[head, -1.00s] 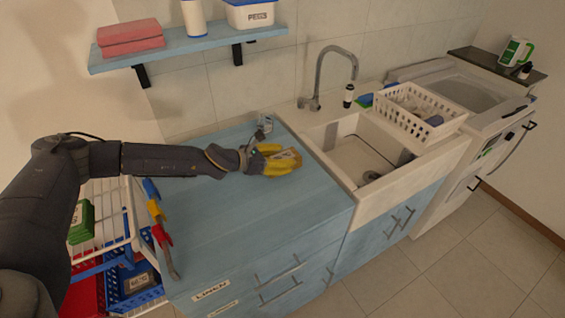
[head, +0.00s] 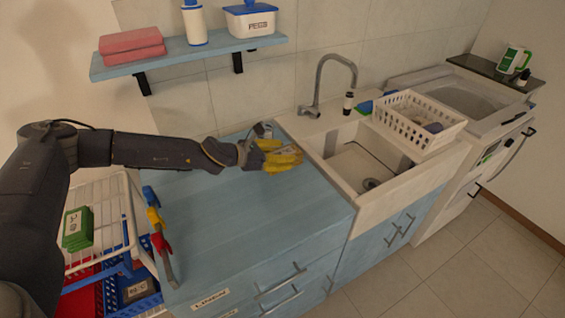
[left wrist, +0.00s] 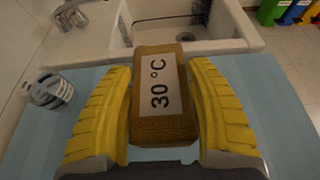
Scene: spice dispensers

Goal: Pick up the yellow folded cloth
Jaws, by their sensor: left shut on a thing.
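The yellow folded cloth (left wrist: 165,127) is a thick mustard-brown block with a pale "30 °C" label on top. It sits between the two ridged yellow fingers of my left gripper (left wrist: 163,115) in the left wrist view. My left gripper (head: 284,157) is shut on it over the back right of the blue counter, near the sink. My right gripper is not in view.
The blue counter (head: 235,220) is mostly clear. A small greyish container (left wrist: 45,92) stands close to the gripper. The sink (head: 352,165) with a white basket (head: 418,128) is to the right. A wall shelf (head: 195,50) hangs above. A wire rack (head: 118,205) stands at the left.

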